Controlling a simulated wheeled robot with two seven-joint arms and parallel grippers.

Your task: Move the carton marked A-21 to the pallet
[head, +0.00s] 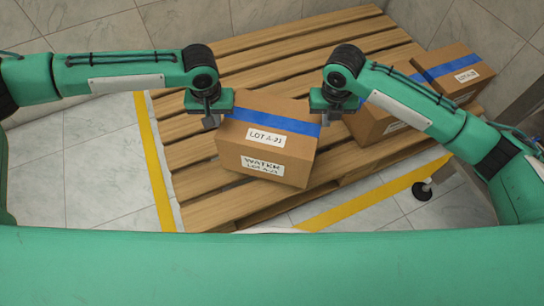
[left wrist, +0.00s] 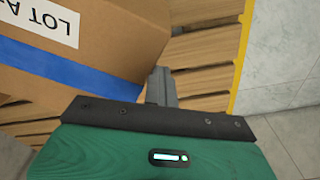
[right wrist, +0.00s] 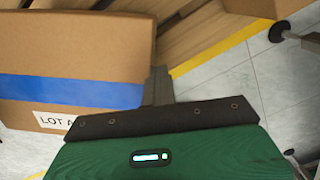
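The brown carton marked A-21 (head: 292,150) has a blue tape band, a LOT A-21 label on top and a WATER label on its front. It is over the front part of the wooden pallet (head: 212,207), turned at an angle; I cannot tell whether it rests on the slats. My left gripper (head: 210,121) is at its left side, fingers together with nothing between them. My right gripper (head: 326,116) is at its right side, fingers also together. The carton also shows in the left wrist view (left wrist: 120,45) and right wrist view (right wrist: 80,50). Firm contact is unclear.
Another taped carton (head: 367,125) is behind my right gripper on the pallet's right side, partly hidden. A further carton (head: 452,72) with a LOT label is beyond it. Yellow floor lines (head: 152,160) border the pallet. A black caster (head: 422,191) stands at the right. Slats at the back left are bare.

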